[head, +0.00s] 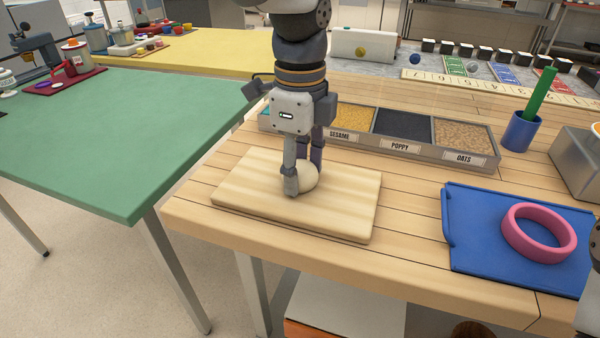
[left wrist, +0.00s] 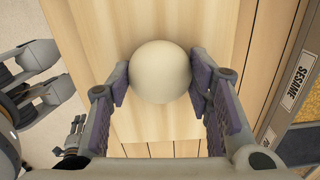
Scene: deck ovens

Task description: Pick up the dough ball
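The pale round dough ball (head: 308,177) is at the wooden board (head: 345,218) on the bench. My left gripper (head: 302,182) points down at it, one finger in front and the other behind. In the left wrist view the dough ball (left wrist: 160,72) sits between the two fingertips (left wrist: 160,85), and both pads appear to touch its sides. I cannot tell whether the ball is clear of the board. Only a dark part of my right arm shows at the right edge of the head view; its fingers are not clear there.
A topping bin with sesame, poppy and oats (head: 420,152) stands close behind the board. A blue tray (head: 475,250) with a pink ring (head: 538,232) lies right. A blue cup (head: 520,132) holds a green stick. A green table (head: 120,130) is left, across a gap.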

